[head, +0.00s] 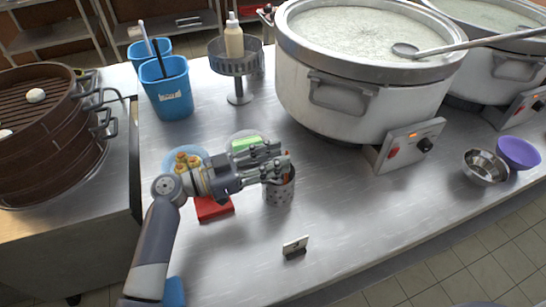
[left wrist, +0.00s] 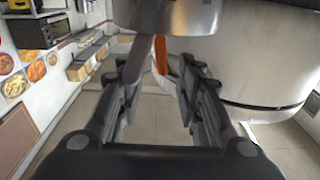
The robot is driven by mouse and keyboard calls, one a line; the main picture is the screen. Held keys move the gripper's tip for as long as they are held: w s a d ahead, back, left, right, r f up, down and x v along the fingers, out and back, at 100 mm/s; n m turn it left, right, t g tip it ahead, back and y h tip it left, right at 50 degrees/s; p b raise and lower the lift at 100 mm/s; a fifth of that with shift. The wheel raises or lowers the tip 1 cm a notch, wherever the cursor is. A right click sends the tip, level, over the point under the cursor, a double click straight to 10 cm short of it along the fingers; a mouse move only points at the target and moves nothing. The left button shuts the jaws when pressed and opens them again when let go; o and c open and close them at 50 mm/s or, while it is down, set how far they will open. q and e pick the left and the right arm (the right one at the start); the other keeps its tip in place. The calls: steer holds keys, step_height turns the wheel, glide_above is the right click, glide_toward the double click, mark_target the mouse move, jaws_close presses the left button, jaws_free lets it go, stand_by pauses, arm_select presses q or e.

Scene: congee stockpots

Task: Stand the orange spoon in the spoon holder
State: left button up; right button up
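My left gripper (head: 277,161) is at the spoon holder (head: 279,190), a grey perforated metal cup standing on the steel counter. Its fingers are apart and lie over the cup's mouth, hiding part of it. A small orange part of the spoon (head: 291,168) shows at the cup's mouth beside the fingertips. In the left wrist view the orange spoon (left wrist: 161,55) shows as a narrow upright strip in the gap between the fingers (left wrist: 161,80), with space on either side. How deep the spoon sits is hidden. My right gripper is not in view.
A large stockpot (head: 370,95) stands behind and right. Close to my left gripper are a red block (head: 213,210), a plate with a green item (head: 246,144) and a blue plate of brown food (head: 185,160). A small sign (head: 295,247) stands in front. The front-right counter is clear.

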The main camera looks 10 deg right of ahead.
arm_select(q)
steer(key=shift+a, duration=0.1)
steer(key=v, duration=1.2)
steer(key=shift+f, duration=0.1)
stand_by(0.7)
